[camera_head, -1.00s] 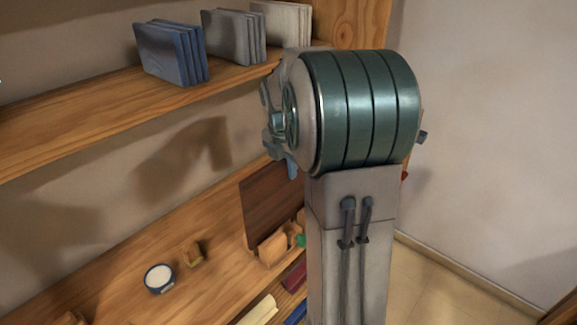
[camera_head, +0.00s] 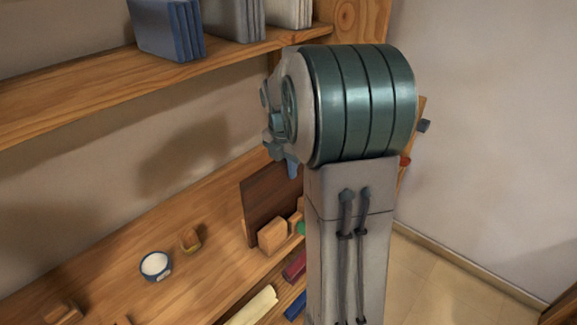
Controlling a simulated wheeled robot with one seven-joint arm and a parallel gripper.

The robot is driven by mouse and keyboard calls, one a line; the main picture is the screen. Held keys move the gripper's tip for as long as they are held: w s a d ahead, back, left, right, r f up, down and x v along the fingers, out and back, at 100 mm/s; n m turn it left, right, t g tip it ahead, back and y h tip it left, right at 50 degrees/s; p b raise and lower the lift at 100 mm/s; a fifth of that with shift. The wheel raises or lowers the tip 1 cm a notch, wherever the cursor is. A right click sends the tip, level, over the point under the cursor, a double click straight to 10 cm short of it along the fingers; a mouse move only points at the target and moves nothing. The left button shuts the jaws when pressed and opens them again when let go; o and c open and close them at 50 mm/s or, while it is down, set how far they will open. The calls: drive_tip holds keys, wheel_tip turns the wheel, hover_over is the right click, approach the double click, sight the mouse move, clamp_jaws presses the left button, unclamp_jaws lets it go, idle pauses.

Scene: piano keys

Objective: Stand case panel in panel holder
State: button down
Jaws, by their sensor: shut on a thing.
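My arm (camera_head: 352,190) fills the middle of the view and hides my gripper. A dark brown panel (camera_head: 267,198) stands upright on the lower wooden surface, just left of my arm, with its right part hidden. I cannot tell whether it is the case panel. Light wooden blocks (camera_head: 272,236) are at its foot; I cannot tell whether they belong to a panel holder. A slanted light wooden edge (camera_head: 419,110) shows right of my arm, with a small dark piece (camera_head: 424,126) and a red spot (camera_head: 405,161) beside it. What it belongs to is hidden.
The upper shelf (camera_head: 90,98) holds blue (camera_head: 165,30) and grey (camera_head: 235,18) upright slabs. A round white-topped dish (camera_head: 155,265) and a small wooden block (camera_head: 190,239) lie on the lower surface. Red (camera_head: 294,266) and cream (camera_head: 248,305) pieces lie at front. Floor shows at right.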

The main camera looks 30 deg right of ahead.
drive_tip(key=c, duration=1.4)
unclamp_jaws()
drive_tip(key=shift+o, duration=0.2)
drive_tip(key=r, duration=0.4)
drive_tip(key=a+r, duration=0.1)
drive_tip(key=r, duration=0.8)
drive_tip(key=shift+s+a+r, duration=0.3)
drive_tip(key=shift+r, duration=0.1)
drive_tip(key=shift+a, duration=0.1)
drive_tip(key=shift+s+a+f+m, duration=0.1)
drive_tip(key=shift+s+a+m, duration=0.15)
drive_tip(key=shift+m, duration=0.05)
drive_tip(key=s+a+f+m+t, duration=0.1)
drive_tip(key=s+a+f+m, duration=0.5)
drive_tip(key=s+m, duration=0.3)
drive_tip(key=s+a+f+m+t+y, duration=0.1)
drive_tip(key=s+a+f+m, duration=0.4)
drive_tip(key=m, duration=0.7)
drive_tip(key=shift+s+a+f+t, duration=0.35)
drive_tip(key=shift+s+a, duration=0.8)
drive_tip(key=shift+s, duration=1.25)
